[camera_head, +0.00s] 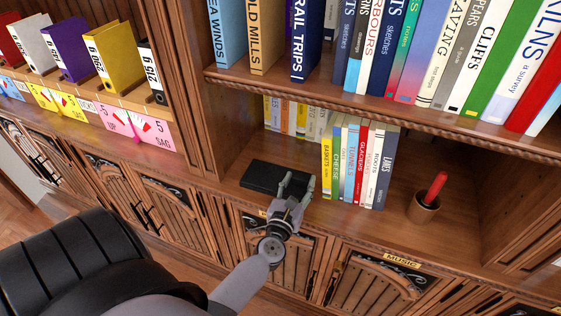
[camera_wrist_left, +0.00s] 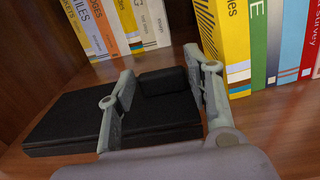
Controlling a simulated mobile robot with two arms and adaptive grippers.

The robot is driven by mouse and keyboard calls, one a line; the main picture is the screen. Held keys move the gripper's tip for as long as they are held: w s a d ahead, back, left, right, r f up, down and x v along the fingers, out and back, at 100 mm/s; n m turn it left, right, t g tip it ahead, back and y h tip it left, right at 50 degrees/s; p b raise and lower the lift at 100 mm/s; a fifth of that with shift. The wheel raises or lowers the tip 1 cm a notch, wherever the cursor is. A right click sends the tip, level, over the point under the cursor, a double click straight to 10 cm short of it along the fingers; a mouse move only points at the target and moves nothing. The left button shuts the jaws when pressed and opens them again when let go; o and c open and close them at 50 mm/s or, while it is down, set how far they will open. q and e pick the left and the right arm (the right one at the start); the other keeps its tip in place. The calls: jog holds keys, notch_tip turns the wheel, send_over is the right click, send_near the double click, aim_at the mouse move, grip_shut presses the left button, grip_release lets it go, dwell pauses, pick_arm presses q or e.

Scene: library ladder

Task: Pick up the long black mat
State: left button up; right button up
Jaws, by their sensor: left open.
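The long black mat (camera_head: 262,176) appears as a flat dark slab on the lower wooden shelf, left of a row of upright books. In the left wrist view the slab (camera_wrist_left: 65,122) lies flat, and a smaller raised black block (camera_wrist_left: 165,80) shows at its far right part. My left gripper (camera_head: 297,184) is open at the slab's right end, and its fingers cover part of it. In the wrist view the left gripper (camera_wrist_left: 161,68) has its fingers apart, with the black block between them in the picture. Contact cannot be told. My right gripper is not in view.
Upright books (camera_head: 358,160) stand close to the right of my left gripper; the yellow one (camera_wrist_left: 225,45) is nearest. More books (camera_wrist_left: 112,25) stand behind the slab. A brown cup (camera_head: 423,207) with a red item is farther right. An upper shelf (camera_head: 390,108) overhangs.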

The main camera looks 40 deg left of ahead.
pick_arm(q)
jog(key=shift+c, duration=0.4)
jog(key=c, duration=0.8)
